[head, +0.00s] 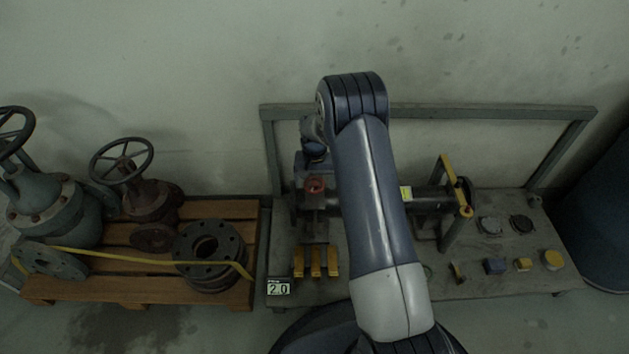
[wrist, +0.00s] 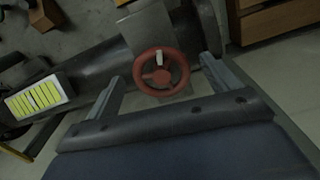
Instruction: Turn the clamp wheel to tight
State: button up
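The clamp wheel is a small red handwheel (head: 314,185) on the grey bench rig, left of my arm in the head view. It also shows in the wrist view (wrist: 161,73), with a pale mark on its upper rim. My gripper (wrist: 161,70) is open, one finger on each side of the wheel in the picture. The fingers look apart from the rim; the remaining distance is hard to tell. In the head view my arm covers the middle of the rig, and the gripper's fingers cannot be made out.
A dark pipe (head: 434,198) runs right from the wheel to a yellow-barred stand (head: 456,188). Yellow blocks (head: 316,262) and a "2.0" display (head: 278,287) are in front. Small parts (head: 495,266) lie at right. A wooden pallet (head: 236,240) with valves stands left.

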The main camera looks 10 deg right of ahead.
jog(key=shift+c, duration=0.5)
jog(key=c, duration=0.9)
jog(key=shift+o, duration=0.2)
jog(key=shift+m, duration=0.3)
jog(key=m+p, duration=0.1)
jog(key=m, duration=0.3)
jog(key=shift+a+m+p, duration=0.15)
jog(key=shift+m+p, duration=0.15)
jog(key=m+p, duration=0.1)
jog(key=m, duration=0.4)
jog(key=shift+w+a, duration=0.1)
jog(key=shift+w, duration=0.05)
jog(key=m, duration=0.5)
jog(key=shift+w+m, duration=0.15)
jog(key=shift+m, duration=0.25)
jog(key=m, duration=0.4)
jog(key=shift+w+p, duration=0.1)
jog(key=shift+p, duration=0.2)
jog(key=shift+m, duration=0.4)
